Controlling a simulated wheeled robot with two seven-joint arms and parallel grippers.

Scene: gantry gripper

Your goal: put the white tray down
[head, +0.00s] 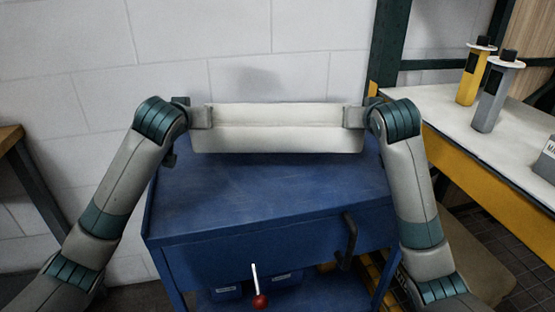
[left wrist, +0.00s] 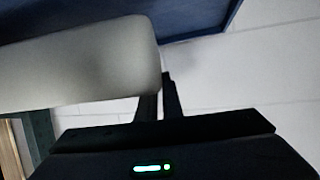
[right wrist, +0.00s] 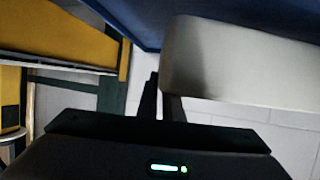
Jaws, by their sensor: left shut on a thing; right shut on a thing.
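The white tray (head: 278,138) is held between my two grippers over the back part of a blue cart (head: 260,205). It looks roughly level from left to right, and I cannot tell whether it touches the cart top. My left gripper (head: 204,117) is shut on the tray's left end. My right gripper (head: 353,117) is shut on its right end. The tray's end also shows in the left wrist view (left wrist: 85,68) and in the right wrist view (right wrist: 235,65), close to the dark fingers. The tray's inside is mostly hidden.
The cart's front top is bare, with a dark handle (head: 346,240) at its right front. A red-knobbed lever (head: 260,300) shows below. A white wall stands behind. At right, a yellow-edged bench (head: 465,120) holds a yellow tool (head: 470,80) and a grey one (head: 492,100).

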